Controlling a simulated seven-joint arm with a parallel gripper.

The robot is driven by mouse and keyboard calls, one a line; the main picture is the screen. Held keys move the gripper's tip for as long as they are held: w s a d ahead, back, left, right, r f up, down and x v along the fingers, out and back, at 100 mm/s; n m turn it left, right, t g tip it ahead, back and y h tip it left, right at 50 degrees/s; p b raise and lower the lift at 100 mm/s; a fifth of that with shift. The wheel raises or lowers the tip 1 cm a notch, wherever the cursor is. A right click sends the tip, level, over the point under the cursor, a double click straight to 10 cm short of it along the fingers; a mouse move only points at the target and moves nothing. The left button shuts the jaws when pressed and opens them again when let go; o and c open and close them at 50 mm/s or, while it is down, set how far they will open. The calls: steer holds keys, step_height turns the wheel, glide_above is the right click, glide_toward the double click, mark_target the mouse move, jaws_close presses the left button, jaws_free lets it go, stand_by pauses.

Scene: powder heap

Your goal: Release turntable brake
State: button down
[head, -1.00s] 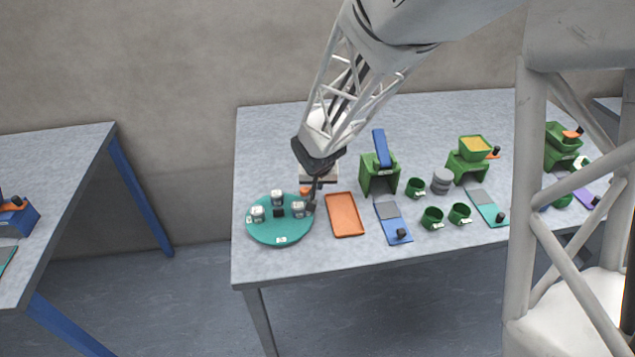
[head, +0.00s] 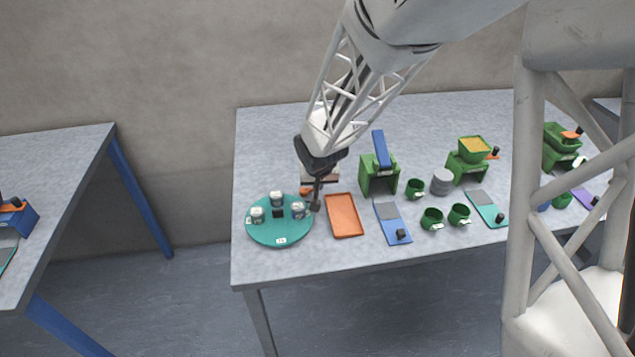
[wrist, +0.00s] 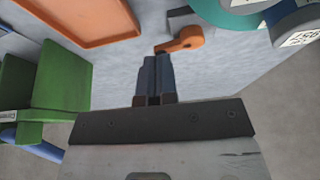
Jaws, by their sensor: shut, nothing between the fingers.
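The teal turntable (head: 262,238) is a round disc at the left of the table, bearing three pale labelled jars and a small dark block. Part of its rim also shows at the top right of the wrist view (wrist: 238,18). The brake is an orange lever (wrist: 186,40) on a grey base beside the turntable; in the head view a bit of orange (head: 305,190) shows behind my gripper. My gripper (wrist: 155,58) is shut and empty, pointing down. Its tips are at the narrow end of the lever; I cannot tell whether they touch it.
An orange tray (head: 345,216) lies just right of my gripper. Beyond it stand a green stand with a blue arm (head: 379,178), a blue scale (head: 392,222) and several green cups (head: 432,218). The table's front left corner (head: 250,270) is clear.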

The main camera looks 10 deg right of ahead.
steer(key=shift+w+d+n+y, duration=0.1)
steer(key=shift+w+n+y, duration=0.25)
steer(key=shift+n, duration=0.45)
steer(key=shift+w+d+n+y, duration=0.1)
steer(key=shift+w+n+y, duration=0.15)
steer(key=shift+n, duration=0.55)
steer(key=shift+w+d+n+y, duration=0.1)
steer(key=shift+w+n+y, duration=0.25)
steer(key=shift+n, duration=0.45)
stand_by(0.6)
steer(key=shift+w+a+n+g+y, duration=0.1)
steer(key=shift+w+n+g+y, duration=0.2)
steer(key=shift+n, duration=0.55)
steer(key=shift+w+n+g+y, duration=0.15)
steer(key=shift+w+n+y, duration=0.1)
steer(key=shift+n, duration=0.65)
steer(key=shift+w+a+n+g+y, duration=0.1)
steer(key=shift+w+n+g+y, duration=0.15)
steer(key=shift+n, duration=0.6)
steer(key=shift+w+n, duration=0.1)
steer(key=shift+n, duration=0.3)
steer(key=shift+w+a+n+g+y, duration=0.1)
steer(key=shift+w+n+g+y, duration=0.1)
steer(key=shift+n, duration=0.35)
steer(key=shift+w+a+n+g+y, duration=0.1)
steer(key=shift+w+n+g+y, duration=0.1)
steer(key=shift+n, duration=0.35)
steer(key=shift+w+a+n+g, duration=0.15)
steer(key=shift+n+g, duration=0.15)
steer(key=shift+n, duration=0.3)
